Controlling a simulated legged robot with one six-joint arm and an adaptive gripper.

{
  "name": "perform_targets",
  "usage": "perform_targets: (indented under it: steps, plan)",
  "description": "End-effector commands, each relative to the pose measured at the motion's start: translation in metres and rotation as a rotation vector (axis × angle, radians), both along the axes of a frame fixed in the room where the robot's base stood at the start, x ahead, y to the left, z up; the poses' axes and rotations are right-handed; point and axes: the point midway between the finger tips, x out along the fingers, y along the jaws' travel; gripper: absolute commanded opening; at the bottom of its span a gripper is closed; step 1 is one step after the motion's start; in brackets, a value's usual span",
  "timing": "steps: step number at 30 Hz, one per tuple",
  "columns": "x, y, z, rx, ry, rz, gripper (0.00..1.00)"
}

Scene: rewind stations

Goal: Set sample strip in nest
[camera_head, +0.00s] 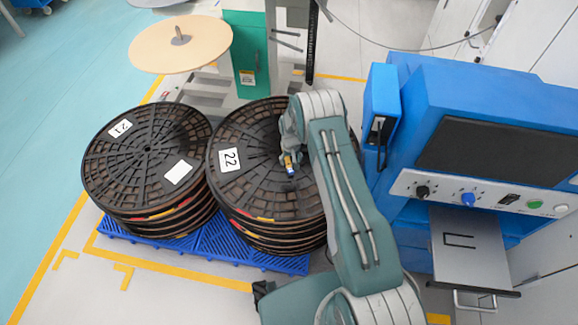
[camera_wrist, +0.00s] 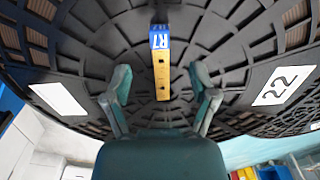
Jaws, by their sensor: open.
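The sample strip (camera_head: 290,167) is a short yellow piece with a blue end, over the top of the black reel marked 22 (camera_head: 253,190). In the wrist view the strip (camera_wrist: 162,75) shows small dark holes and a blue end marked R7. My gripper (camera_wrist: 160,84) is open, with one finger on each side of the strip's yellow part and visible gaps to it. In the head view my gripper partly hides the strip. A black bracket outline, seemingly the nest (camera_head: 459,240), is on the grey metal drawer plate (camera_head: 480,262) of the blue machine.
The blue machine (camera_head: 490,95) with knobs and buttons stands at the right. A second reel stack, marked 21 (camera_head: 140,150), stands at the left on a blue pallet (camera_head: 150,236). A tan disc (camera_head: 180,48) is behind. Open floor lies at the left.

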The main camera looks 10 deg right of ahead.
Motion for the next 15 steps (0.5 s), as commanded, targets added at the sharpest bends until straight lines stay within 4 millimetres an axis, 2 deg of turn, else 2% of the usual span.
perform_targets:
  steps: [7,15]
  plan:
    - [-0.002,0.000,-0.023,0.000,0.002,0.000,0.74]
    - [-0.003,0.000,-0.061,0.000,0.000,0.000,0.74]
